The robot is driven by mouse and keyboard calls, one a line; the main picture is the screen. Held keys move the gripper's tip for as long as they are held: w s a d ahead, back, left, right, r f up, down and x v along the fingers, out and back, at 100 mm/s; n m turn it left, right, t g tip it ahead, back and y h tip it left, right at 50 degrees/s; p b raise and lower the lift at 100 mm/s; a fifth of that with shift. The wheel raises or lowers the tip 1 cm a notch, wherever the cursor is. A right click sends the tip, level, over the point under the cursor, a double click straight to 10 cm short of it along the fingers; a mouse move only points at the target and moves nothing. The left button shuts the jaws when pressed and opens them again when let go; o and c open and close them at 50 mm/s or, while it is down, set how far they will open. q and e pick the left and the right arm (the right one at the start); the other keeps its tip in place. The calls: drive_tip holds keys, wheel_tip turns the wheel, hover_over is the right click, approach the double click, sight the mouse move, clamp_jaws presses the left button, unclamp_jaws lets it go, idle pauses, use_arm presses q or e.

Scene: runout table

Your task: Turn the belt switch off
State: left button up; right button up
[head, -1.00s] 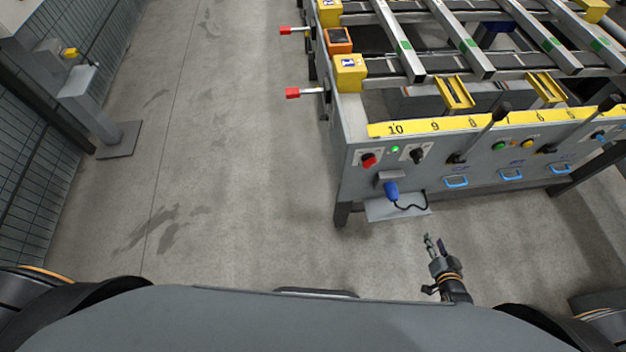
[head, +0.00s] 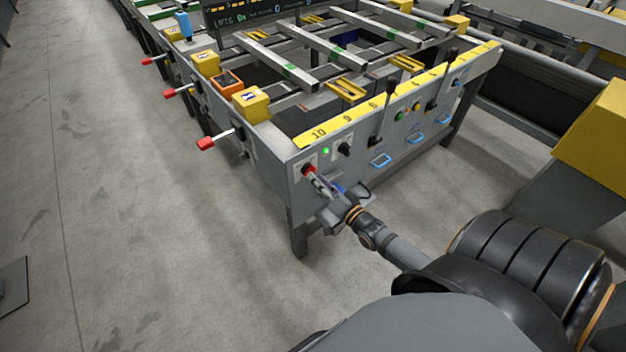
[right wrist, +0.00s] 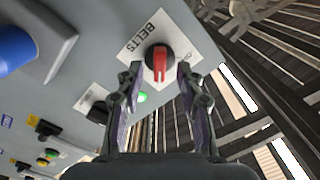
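The belt switch is a red-handled rotary knob (head: 308,169) at the left end of the grey front panel. In the right wrist view the knob (right wrist: 159,63) sits on a white plate (right wrist: 132,47) lettered BELTS; its red handle stands upright in the picture. My right gripper (head: 319,184) is open in front of the panel. In the wrist view its two fingertips (right wrist: 160,76) lie left and right of the knob, with a visible gap on each side. How far the tips are from the panel is hard to tell. My left gripper is not in view.
A lit green lamp (head: 325,150) and a black selector (head: 344,149) are close to the switch. A blue plug (right wrist: 14,48) is by a bracket. Red-tipped levers (head: 206,143) stick out from the table's left side. Open floor (head: 130,220) lies to the left.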

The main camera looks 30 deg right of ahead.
sight(309, 171)
drive_tip(key=shift+w+a, duration=0.1)
drive_tip(key=shift+w, duration=1.15)
drive_tip(key=shift+c, duration=0.3)
clamp_jaws()
